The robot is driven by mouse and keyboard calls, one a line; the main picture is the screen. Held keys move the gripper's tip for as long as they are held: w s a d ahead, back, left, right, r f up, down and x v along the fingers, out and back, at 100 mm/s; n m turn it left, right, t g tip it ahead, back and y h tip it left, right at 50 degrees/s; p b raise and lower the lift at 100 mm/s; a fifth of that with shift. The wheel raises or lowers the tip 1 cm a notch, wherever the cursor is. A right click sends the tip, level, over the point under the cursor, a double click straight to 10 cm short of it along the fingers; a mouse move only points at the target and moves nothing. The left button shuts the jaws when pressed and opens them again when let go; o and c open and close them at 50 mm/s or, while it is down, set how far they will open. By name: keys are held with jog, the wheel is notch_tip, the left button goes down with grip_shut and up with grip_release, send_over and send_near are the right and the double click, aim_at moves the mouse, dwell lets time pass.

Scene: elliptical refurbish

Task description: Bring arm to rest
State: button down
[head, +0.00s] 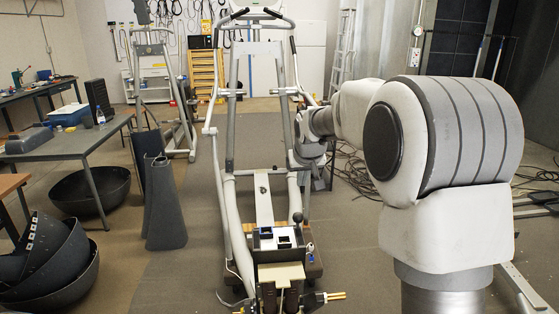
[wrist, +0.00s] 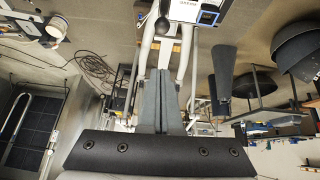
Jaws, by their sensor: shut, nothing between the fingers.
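My arm fills the right side of the head view. It is bent, with its big pale shoulder near the camera and its slimmer end reaching left to the exercise machine's right-hand rail. The fingers appear clear of other things.
A tall grey exercise machine (head: 263,196) stands in front, with a dark box (head: 264,232) low on it. A worktable (head: 66,141) and dark bowls (head: 62,283) are at left. Cables (head: 358,170) lie behind my arm. Carpet (head: 178,275) left of the machine is clear.

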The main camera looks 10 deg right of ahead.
jog(key=s+r, duration=0.4)
jog(key=s, duration=0.6)
jog(key=s+r, duration=0.3)
jog(key=s, duration=0.7)
jog(key=s+f+g+p, duration=0.1)
jog(key=s+f, duration=0.2)
jog(key=s, duration=1.5)
jog(key=shift+s+d+f, duration=0.2)
jog(key=shift+s+d, duration=0.05)
jog(key=shift+d, duration=0.2)
